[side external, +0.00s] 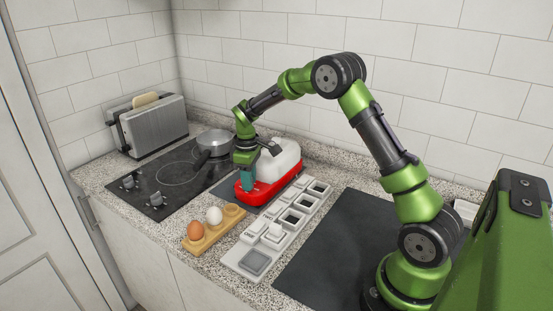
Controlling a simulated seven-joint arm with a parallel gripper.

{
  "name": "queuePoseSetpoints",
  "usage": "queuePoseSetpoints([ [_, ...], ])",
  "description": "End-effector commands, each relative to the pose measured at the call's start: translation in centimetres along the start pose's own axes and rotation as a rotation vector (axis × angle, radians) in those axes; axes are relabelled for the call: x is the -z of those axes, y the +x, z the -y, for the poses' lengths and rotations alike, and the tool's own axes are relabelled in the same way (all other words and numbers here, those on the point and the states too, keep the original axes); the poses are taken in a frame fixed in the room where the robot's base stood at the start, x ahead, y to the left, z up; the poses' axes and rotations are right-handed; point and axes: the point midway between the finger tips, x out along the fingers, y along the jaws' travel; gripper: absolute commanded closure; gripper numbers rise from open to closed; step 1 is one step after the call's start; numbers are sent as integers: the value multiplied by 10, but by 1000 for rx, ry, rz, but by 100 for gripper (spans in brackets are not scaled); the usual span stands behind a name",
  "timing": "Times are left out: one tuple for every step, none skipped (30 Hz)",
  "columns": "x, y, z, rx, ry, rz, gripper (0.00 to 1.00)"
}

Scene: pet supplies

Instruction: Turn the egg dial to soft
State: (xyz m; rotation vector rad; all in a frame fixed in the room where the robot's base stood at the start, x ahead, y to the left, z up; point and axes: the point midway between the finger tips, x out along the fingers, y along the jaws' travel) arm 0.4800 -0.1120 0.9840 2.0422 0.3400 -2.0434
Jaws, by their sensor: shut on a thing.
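A red appliance base (276,190) with a white, rounded top (284,158) stands on the counter near the middle, seemingly the egg cooker. My gripper (246,185) points down at the base's near left end, its teal fingers shut on the egg dial. The fingers cover the dial, so its mark and the soft setting cannot be read from here.
A wooden holder (214,232) with a brown egg (195,230) and a white egg (214,215) lies in front. A pale tray with compartments (232,262) lies to the right. A black hob (150,183), pot (214,142) and toaster (150,125) stand left.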

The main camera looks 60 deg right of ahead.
Motion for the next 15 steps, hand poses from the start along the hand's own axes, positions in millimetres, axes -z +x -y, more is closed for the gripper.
queuePoseSetpoints([
  [0, -1, 0, -2, 43, -1, 100],
  [0, -1, 0, -2, 72, -1, 100],
  [1, -1, 0, -1, 110, -2, 100],
  [1, -1, 0, -1, 139, -2, 100],
  [1, -1, 0, -2, 167, -2, 100],
  [1, -1, 0, -2, 204, -2, 100],
  [1, -1, 0, -2, 232, -2, 100],
  [1, -1, 0, -1, 261, -2, 100],
  [1, -1, 0, -1, 300, -2, 100],
  [1, -1, 0, -1, 329, -2, 100],
  [1, -1, 0, -1, 357, -2, 100],
  [1, -1, 0, -1, 394, -2, 100],
  [1, -1, 0, -2, 422, -2, 100],
  [1, -1, 0, -1, 451, -2, 100],
  [1, -1, 0, -1, 489, -2, 100],
])
